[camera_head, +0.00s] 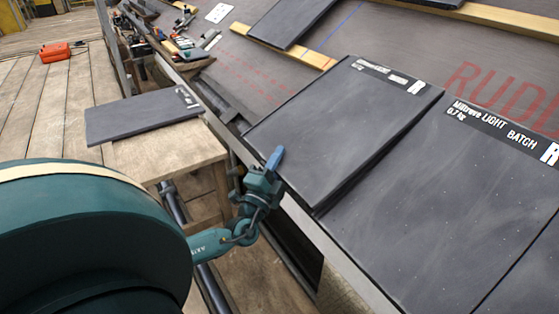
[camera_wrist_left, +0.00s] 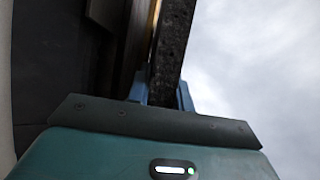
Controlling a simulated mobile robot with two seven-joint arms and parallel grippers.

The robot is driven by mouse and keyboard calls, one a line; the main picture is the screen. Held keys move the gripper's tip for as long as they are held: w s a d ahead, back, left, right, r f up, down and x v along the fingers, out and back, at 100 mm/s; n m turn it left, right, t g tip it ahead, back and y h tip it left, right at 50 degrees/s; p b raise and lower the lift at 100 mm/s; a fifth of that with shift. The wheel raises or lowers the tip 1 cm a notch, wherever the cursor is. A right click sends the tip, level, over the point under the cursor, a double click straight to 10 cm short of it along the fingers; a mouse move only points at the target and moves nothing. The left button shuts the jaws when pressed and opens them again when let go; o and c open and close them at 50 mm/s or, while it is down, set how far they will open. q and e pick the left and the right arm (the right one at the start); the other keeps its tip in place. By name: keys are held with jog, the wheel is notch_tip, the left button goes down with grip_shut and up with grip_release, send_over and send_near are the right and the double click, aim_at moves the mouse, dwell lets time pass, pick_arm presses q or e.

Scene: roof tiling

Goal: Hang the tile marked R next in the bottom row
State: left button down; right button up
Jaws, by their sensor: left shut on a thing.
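The dark grey tile marked R (camera_head: 345,130) lies over the lower roof edge, its label strip at the upper end. Its right side is close beside a larger-looking laid tile, also marked R (camera_head: 450,200); I cannot tell whether they touch or overlap. My left gripper (camera_head: 274,160) is shut on the tile's lower-left edge. In the left wrist view the tile's edge (camera_wrist_left: 172,50) stands between the two blue fingers (camera_wrist_left: 162,95). Whether the tile hangs on a batten is hidden under it. My right gripper is not in view.
Another R-marked tile (camera_head: 140,118) lies on a wooden bench (camera_head: 165,150) at the left. Above are wooden battens (camera_head: 300,52) and a dark tile (camera_head: 290,20) on the roof. Tools (camera_head: 180,40) lie along the roof's left side. A red box (camera_head: 54,52) stands on the planks.

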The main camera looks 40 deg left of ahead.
pick_arm(q)
jog(key=shift+s+r, duration=0.1)
jog(key=shift+r, duration=0.05)
dwell(0.4)
jog(key=c, duration=1.2)
grip_release()
jog(key=shift+o, duration=0.2)
jog(key=shift+f, duration=0.3)
jog(key=v, duration=0.7)
jog(key=shift+s, duration=0.3)
jog(key=r+p, duration=0.1)
jog(key=s+r+p, duration=0.1)
jog(key=r, duration=0.1)
jog(key=s+r+p, duration=0.1)
jog(key=shift+s+a+r, duration=0.2)
jog(key=shift+a, duration=0.1)
